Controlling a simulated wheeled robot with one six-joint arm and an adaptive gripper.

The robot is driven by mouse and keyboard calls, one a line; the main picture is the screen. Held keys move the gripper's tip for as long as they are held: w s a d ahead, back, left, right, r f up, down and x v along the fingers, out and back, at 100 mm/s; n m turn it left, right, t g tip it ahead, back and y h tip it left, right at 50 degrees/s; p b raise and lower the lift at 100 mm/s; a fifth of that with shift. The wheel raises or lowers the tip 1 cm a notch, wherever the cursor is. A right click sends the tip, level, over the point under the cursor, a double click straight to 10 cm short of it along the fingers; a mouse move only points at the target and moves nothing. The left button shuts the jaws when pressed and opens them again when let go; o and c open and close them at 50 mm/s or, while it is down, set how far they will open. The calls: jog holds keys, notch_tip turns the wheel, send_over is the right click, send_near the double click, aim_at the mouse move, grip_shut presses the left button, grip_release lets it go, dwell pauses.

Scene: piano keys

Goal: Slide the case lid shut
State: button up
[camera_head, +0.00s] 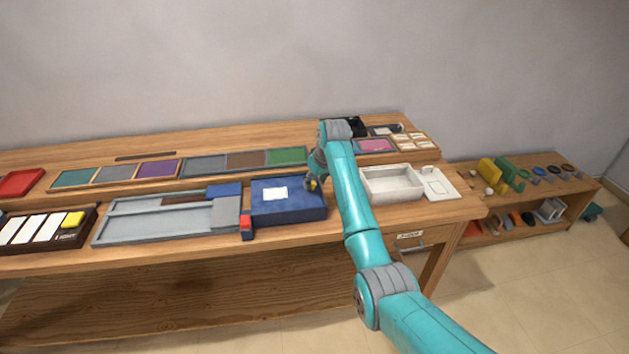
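A dark blue case (290,211) with a white label (275,193) on its top sits on the bench, left of my arm. Its top looks covered by a flat blue surface, but I cannot tell whether the lid is fully shut. My gripper (312,185) is small and dark in the head view, at the case's upper right edge. I cannot tell whether it touches the case or whether its fingers are open. My teal arm hides what lies just right of the case.
A white open box (392,193) stands right of my arm. Coloured panels line the back.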

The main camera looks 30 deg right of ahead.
jog(key=shift+r, duration=0.1)
jog(key=v, duration=1.1)
jog(key=shift+s+r, duration=0.2)
jog(key=shift+r, duration=0.15)
